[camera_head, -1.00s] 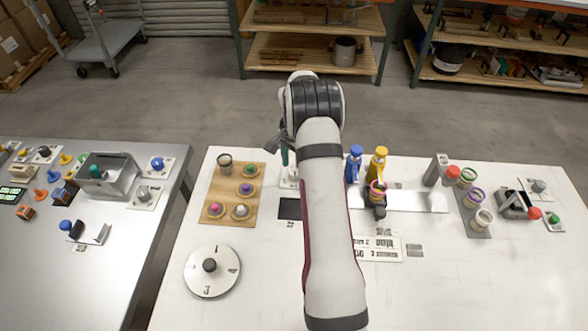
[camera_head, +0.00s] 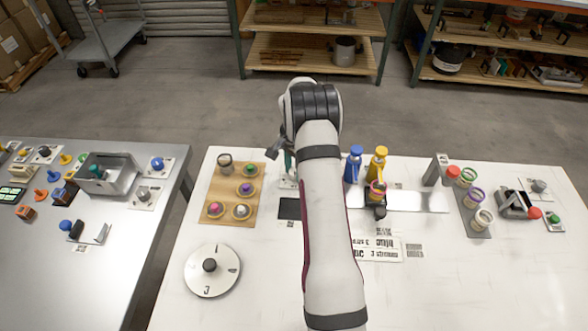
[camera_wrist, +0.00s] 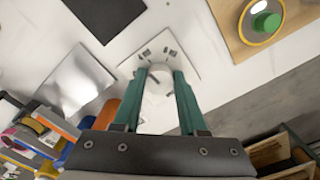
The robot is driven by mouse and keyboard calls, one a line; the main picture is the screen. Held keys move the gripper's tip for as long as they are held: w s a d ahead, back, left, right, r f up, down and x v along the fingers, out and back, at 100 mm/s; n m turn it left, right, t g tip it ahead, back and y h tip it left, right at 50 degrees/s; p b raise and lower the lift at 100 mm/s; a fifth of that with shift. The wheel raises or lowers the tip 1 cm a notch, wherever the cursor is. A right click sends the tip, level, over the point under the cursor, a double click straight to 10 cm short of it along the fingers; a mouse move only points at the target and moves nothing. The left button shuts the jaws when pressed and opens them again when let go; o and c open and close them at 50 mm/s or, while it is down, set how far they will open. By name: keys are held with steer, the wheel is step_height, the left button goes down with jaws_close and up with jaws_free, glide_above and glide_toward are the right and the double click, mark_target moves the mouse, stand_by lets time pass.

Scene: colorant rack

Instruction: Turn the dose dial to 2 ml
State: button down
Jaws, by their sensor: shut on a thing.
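My gripper (camera_wrist: 160,82) points down with its two green fingers closed around a pale round knob (camera_wrist: 158,94) in the wrist view. The knob sits over a white square plate (camera_wrist: 186,55) with small dark marks around it. I take this to be the dose dial; its marks are too small to read and its pointer cannot be made out. In the head view my arm covers most of the plate (camera_head: 287,183), and only a green finger (camera_head: 288,160) shows above it.
A black pad (camera_wrist: 105,12) and a shiny metal plate (camera_wrist: 75,80) lie beside the dial. A wooden board (camera_head: 232,178) with several coloured pieces stands to the left. A round white disc (camera_head: 226,284) lies in front. Blue (camera_head: 353,165) and yellow (camera_head: 377,163) bottles stand to the right.

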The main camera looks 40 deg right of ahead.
steer(key=shift+n, duration=0.3)
steer(key=n, duration=0.4)
steer(key=shift+n, duration=0.3)
steer(key=n, duration=0.4)
steer(key=shift+s+n, duration=0.1)
steer(key=shift+n, duration=0.6)
steer(key=shift+c, duration=2.2)
jaws_free()
step_height(320, 180, up, 16)
steer(key=shift+f, duration=0.1)
